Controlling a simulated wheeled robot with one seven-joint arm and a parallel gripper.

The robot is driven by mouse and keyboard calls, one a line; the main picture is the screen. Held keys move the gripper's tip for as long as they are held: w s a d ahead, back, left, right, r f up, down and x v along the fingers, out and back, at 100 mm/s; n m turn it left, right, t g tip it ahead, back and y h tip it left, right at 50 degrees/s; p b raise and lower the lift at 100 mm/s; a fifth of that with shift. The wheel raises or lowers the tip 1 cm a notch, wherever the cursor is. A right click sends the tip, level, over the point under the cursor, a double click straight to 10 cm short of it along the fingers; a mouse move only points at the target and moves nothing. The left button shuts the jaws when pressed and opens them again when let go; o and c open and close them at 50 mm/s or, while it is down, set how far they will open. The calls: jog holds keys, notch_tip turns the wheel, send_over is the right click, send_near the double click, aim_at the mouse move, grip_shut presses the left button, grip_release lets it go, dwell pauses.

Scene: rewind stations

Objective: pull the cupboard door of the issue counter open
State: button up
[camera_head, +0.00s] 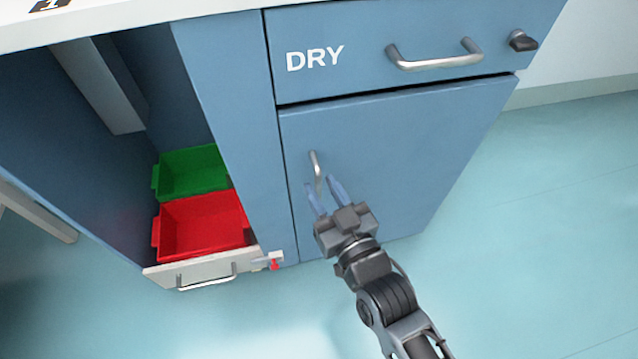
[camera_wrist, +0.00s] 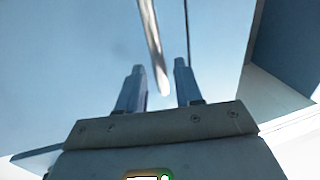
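The blue cupboard door (camera_head: 400,150) sits under the drawer marked DRY on the issue counter and looks closed or nearly flush with the front. Its upright metal handle (camera_head: 316,166) is near the door's left edge. My gripper (camera_head: 321,186) is at the handle's lower end, with its two fingers apart. In the wrist view, the handle (camera_wrist: 152,42) comes down between the fingertips of my gripper (camera_wrist: 160,75), with gaps visible on both sides. Whether either finger touches it cannot be told.
The DRY drawer (camera_head: 370,65) above is shut and has a bar handle and a dark knob (camera_head: 522,41). At left, an open bay holds a green bin (camera_head: 190,172) and a red bin (camera_head: 203,226) behind a pale front with a handle (camera_head: 207,278). Floor at right is clear.

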jog(key=shift+b+x, duration=0.3)
jog(key=shift+x, duration=0.9)
grip_shut()
